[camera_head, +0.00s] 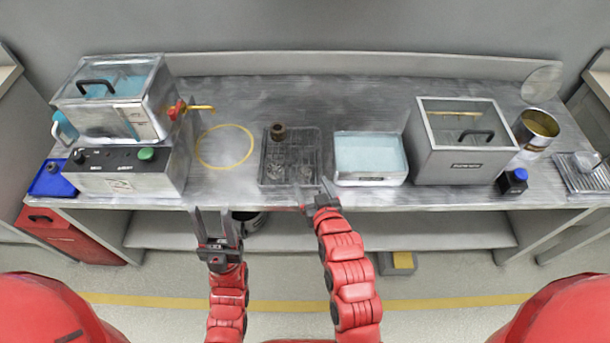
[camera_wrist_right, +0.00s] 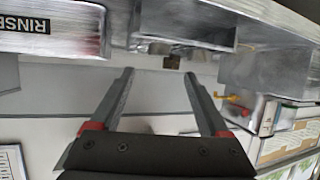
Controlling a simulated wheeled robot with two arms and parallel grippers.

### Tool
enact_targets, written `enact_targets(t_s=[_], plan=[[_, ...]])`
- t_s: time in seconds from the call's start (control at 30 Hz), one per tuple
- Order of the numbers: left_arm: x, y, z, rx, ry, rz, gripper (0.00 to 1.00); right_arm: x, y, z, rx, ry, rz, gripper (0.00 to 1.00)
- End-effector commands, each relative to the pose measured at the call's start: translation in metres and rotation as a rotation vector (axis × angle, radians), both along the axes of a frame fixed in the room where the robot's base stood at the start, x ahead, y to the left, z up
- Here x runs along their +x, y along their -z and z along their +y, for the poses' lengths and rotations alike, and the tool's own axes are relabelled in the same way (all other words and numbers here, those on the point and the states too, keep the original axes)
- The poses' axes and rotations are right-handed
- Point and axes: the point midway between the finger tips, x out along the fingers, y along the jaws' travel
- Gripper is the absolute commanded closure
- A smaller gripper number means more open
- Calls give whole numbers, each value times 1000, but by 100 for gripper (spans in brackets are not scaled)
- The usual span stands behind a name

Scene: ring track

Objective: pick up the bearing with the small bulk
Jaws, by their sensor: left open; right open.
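A small brown bearing (camera_head: 278,132) sits at the back left of a dark wire tray (camera_head: 262,168) on the metal bench. It also shows in the right wrist view as a small brown block (camera_wrist_right: 172,62), a little beyond my fingertips. Faint pale shapes lie in the front of the tray; I cannot tell what they are. My right gripper (camera_head: 316,193) is open and empty at the bench's front edge, just right of the tray's front. In the right wrist view its two fingers (camera_wrist_right: 158,73) are spread. My left gripper (camera_head: 211,210) is open and empty, left of the tray.
A blue-filled bin (camera_head: 370,180) stands right of the tray, then a lidded glass box (camera_head: 465,165) and a can (camera_head: 536,130). A control box (camera_head: 130,172) with a tank (camera_head: 112,95) stands at left. A yellow ring marking (camera_head: 224,125) lies on bare bench.

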Motion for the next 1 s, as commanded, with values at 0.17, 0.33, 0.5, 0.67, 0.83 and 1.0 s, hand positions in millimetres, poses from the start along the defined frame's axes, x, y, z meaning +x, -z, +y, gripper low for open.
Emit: enact_targets(t_s=[0.17, 0.33, 0.5, 0.67, 0.83, 1.0], plan=[[0, -3, 0, 0, 0, 0, 50, 9, 4, 2, -1, 0, 2, 21], [0, -9, 0, 0, 0, 0, 50, 19, 11, 3, -2, 2, 0, 21], [0, -17, 0, 0, 0, 0, 50, 36, 24, 6, 0, 2, -1, 21], [0, -19, 0, 0, 0, 0, 50, 49, 31, 11, 0, 0, 1, 21], [0, -19, 0, 0, 0, 0, 50, 52, 33, 11, 0, 1, -1, 21], [0, -19, 0, 0, 0, 0, 50, 52, 33, 11, 0, 1, -1, 26]])
